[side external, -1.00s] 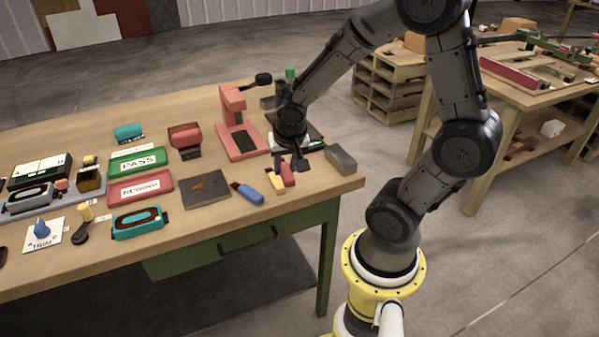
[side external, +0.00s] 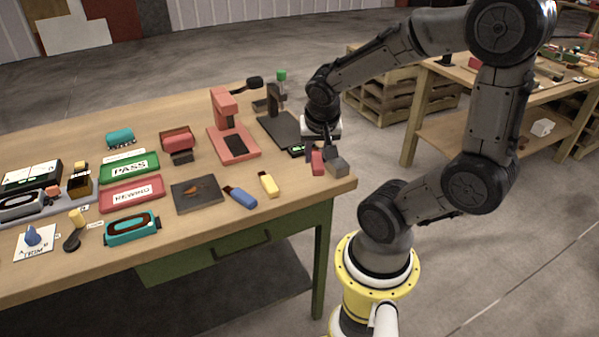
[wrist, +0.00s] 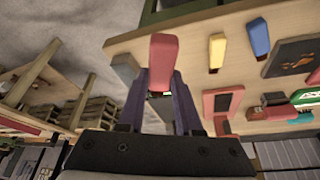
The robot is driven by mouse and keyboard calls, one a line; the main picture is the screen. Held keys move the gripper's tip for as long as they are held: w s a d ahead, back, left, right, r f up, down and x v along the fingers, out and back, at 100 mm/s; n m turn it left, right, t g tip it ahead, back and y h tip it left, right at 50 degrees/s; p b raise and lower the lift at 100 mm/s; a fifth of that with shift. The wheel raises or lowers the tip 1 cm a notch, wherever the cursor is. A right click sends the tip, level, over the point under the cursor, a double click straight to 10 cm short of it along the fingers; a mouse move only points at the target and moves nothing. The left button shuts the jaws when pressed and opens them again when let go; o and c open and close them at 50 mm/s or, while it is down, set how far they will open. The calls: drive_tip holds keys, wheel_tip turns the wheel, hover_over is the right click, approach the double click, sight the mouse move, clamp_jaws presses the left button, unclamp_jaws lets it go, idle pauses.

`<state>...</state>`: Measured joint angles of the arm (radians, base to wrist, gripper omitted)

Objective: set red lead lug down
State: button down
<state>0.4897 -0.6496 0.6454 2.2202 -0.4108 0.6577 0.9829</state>
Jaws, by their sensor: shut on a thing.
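The red lead lug (side external: 318,162) is held in my gripper (side external: 320,148) near the right end of the bench, just left of a grey block (side external: 339,166). In the wrist view the red lug (wrist: 163,60) sticks out beyond the fingertips of my gripper (wrist: 160,80), which is shut on it. I cannot tell whether the lug's lower end touches the bench top. A yellow lug (side external: 268,184) and a blue lug (side external: 241,197) lie on the bench to its left. They also show in the wrist view, yellow (wrist: 217,52) and blue (wrist: 259,38).
A dark plate (side external: 197,195) lies left of the blue lug. A red press-like stand (side external: 233,145) and a dark stand (side external: 282,130) are behind. Green PASS (side external: 128,168) and red REWORK (side external: 132,193) trays are further left. The bench's right edge is close to the grey block.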

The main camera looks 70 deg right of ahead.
hover_over(299, 178)
drive_tip(key=a, duration=0.1)
drive_tip(key=f, duration=0.4)
drive_tip(key=s+f, duration=0.1)
drive_tip(key=f, duration=0.1)
drive_tip(key=shift+a+f, duration=0.15)
drive_tip(key=shift+f, duration=0.15)
drive_tip(key=f, duration=0.3)
drive_tip(key=shift+w, duration=0.25)
drive_tip(key=shift+f, duration=0.3)
drive_tip(key=shift+f, duration=0.25)
